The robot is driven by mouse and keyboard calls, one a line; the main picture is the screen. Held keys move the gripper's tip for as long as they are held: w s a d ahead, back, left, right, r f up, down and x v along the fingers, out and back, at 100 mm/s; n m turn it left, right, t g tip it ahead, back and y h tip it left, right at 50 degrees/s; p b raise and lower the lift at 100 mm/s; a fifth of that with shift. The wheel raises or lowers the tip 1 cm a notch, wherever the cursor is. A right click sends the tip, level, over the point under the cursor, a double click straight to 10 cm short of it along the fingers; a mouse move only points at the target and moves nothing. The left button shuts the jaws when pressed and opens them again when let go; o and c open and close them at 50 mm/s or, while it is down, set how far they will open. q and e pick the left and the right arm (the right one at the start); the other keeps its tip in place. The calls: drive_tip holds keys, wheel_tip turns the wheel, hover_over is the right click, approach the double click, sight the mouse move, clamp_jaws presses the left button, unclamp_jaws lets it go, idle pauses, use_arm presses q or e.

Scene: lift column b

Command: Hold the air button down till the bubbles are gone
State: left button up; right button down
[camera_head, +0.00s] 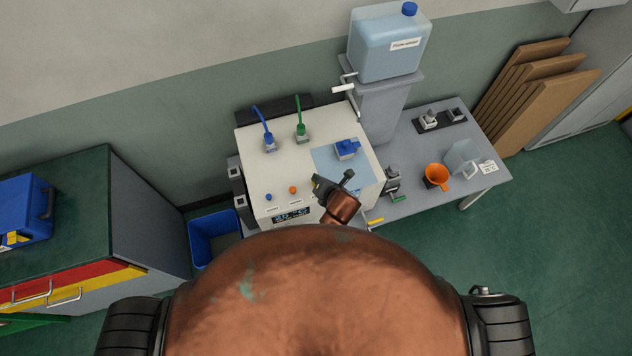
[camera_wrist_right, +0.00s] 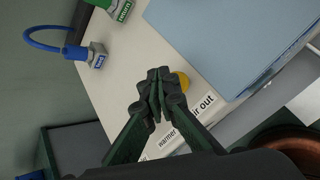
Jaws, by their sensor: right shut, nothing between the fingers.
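A cream machine (camera_head: 245,160) stands on the grey table. In the right wrist view a round yellow button (camera_wrist_right: 183,81) sits above a label ending "ir out" (camera_wrist_right: 203,104), partly covered by my fingers. My right gripper (camera_wrist_right: 156,82) is shut and empty, its tips just left of that button in the picture; I cannot tell whether they touch the panel. In the head view the right gripper (camera_head: 322,188) is over the panel, right of an orange button (camera_head: 293,189) and a blue button (camera_head: 268,197). No bubbles can be made out. My left gripper is out of view.
Blue (camera_head: 269,143) and green (camera_head: 302,133) hose plugs stand on the machine top, beside a light blue pad (camera_head: 325,160). A water tank (camera_head: 390,45) stands behind. An orange cup (camera_head: 436,175) and a clear jug (camera_head: 462,157) are at right.

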drive_tip(key=shift+f, duration=0.2)
drive_tip(key=shift+f, duration=0.2)
drive_tip(key=shift+f, duration=0.5)
idle(1.9)
drive_tip(key=shift+r+p, duration=0.1)
drive_tip(key=shift+p, duration=0.2)
idle(2.1)
drive_tip(key=shift+r+p, duration=0.8)
drive_tip(key=shift+p, duration=0.25)
drive_tip(key=shift+r, duration=0.1)
wheel_tip(320, 180, up, 5)
drive_tip(key=p, duration=0.6)
